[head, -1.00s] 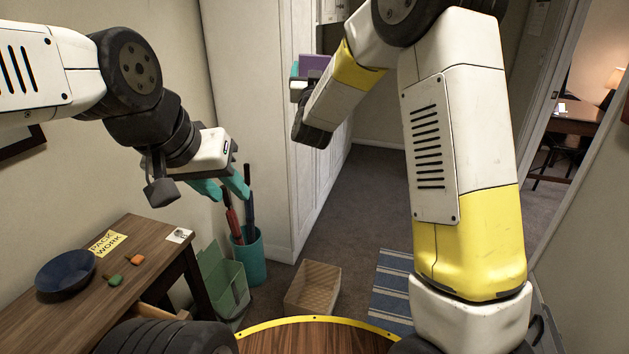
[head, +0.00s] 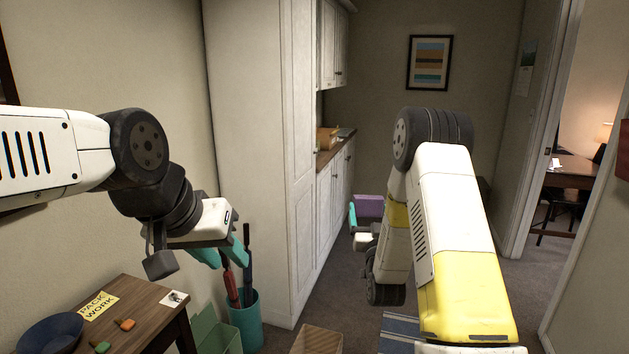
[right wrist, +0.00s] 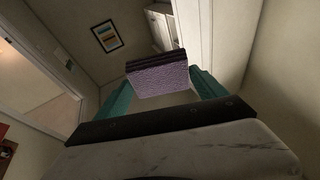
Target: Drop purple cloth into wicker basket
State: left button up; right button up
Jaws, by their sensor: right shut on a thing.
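The purple cloth (head: 369,207) is a folded block held up by my right gripper (head: 353,215) in the head view. In the right wrist view the cloth (right wrist: 158,76) sits between the two teal fingers of the right gripper (right wrist: 160,92), which is shut on it.
A wooden desk (head: 140,308) at left holds a dark bowl (head: 50,335) and small items. A teal bin (head: 246,318) with umbrellas and a green box (head: 215,335) stand beside it. A tall white cabinet (head: 262,160) is behind. A striped rug (head: 399,327) lies right of the basket.

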dwell(0.3)
pick_arm(q)
jog(key=o, duration=0.3)
jog(key=shift+o, duration=0.6)
jog(key=shift+w+r, duration=0.1)
jog(key=shift+w, duration=0.15)
jog(key=w+d+r+m+g, duration=0.2)
jog(key=w+d+m, duration=0.3)
jog(key=w, duration=0.7)
jog(key=w+d+f+m+g, duration=0.2)
jog(key=w+d+f+m, duration=0.3)
jog(key=w+d, duration=0.6)
jog(key=w+a+x, duration=0.1)
jog(key=x, duration=1)
jog(key=shift+f, duration=0.15)
pick_arm(e)
jog(key=s+a+f+n+g+y, duration=0.5)
jog(key=s+a+n+y, duration=0.3)
jog(key=s+a+y, duration=0.3)
jog(key=y, duration=0.2)
jog(key=shift+s+a+f+y, duration=0.2)
jog(key=shift+s+f+y, duration=0.05)
jog(key=shift+f+y, duration=0.15)
